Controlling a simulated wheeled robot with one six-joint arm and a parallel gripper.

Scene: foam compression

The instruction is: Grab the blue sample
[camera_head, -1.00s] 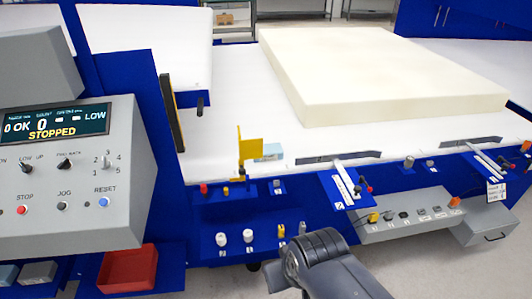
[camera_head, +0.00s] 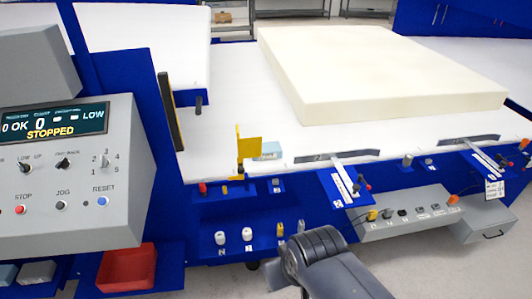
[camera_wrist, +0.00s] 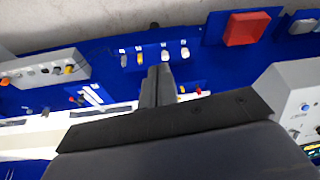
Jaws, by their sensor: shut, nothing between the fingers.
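A small pale blue block (camera_head: 268,150) lies on the white bed beside the yellow flag-shaped part, near the machine's front edge. In the head view my dark grey arm (camera_head: 325,250) reaches in from the bottom, well short of the pale block.
A large cream foam slab (camera_head: 390,75) lies on the white bed. A grey control panel (camera_head: 70,180) reading STOPPED stands at left, with a red tray (camera_head: 127,268) below it. The yellow part (camera_head: 248,148) stands upright beside the pale block. Levers line the front edge.

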